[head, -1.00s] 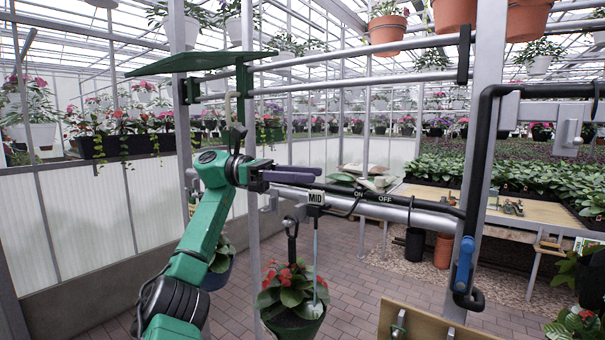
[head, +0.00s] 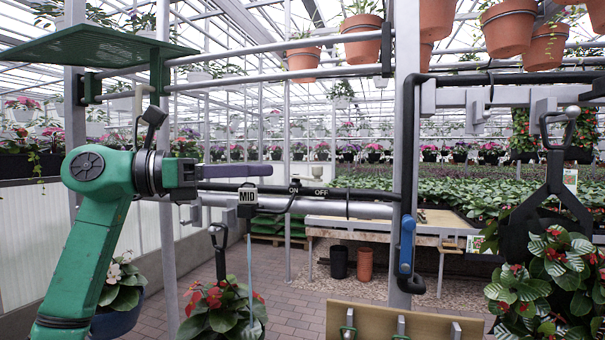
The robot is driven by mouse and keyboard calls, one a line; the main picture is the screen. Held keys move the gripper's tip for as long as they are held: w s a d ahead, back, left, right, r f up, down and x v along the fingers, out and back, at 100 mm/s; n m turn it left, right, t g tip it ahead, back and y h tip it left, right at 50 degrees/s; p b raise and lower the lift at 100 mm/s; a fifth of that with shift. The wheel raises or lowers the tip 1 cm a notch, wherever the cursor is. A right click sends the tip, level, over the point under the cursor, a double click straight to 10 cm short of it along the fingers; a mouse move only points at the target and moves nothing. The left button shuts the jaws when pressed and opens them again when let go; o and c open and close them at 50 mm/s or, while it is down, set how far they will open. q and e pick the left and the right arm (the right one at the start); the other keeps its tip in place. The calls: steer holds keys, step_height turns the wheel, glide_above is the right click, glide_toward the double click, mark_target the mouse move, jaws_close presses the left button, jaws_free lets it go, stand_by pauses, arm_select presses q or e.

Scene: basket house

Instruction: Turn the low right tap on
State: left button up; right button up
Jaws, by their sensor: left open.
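The tap at the low right is a blue lever (head: 406,245) on a black pipe (head: 407,150) that runs down the grey post. The lever stands about upright. My green left arm comes in from the left, and its gripper (head: 235,171) points right with long purplish fingers. The fingers lie over the horizontal pipe in the picture, well left of the blue lever and apart from it. The gripper is open, with nothing seen between the fingers. My right gripper is not in view.
A wooden board (head: 375,322) with metal fittings is below. A potted plant (head: 222,310) stands below the gripper. A black hanging tool (head: 545,200) is at right.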

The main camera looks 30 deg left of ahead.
mark_target(317, 168)
arm_select(q)
steer(key=p+x, duration=0.3)
steer(key=x, duration=0.8)
steer(key=shift+r+p, duration=0.1)
steer(key=shift+p, duration=0.25)
steer(key=shift+w+d, duration=0.15)
steer(key=shift+d, duration=0.1)
steer(key=shift+a, duration=0.2)
jaws_close()
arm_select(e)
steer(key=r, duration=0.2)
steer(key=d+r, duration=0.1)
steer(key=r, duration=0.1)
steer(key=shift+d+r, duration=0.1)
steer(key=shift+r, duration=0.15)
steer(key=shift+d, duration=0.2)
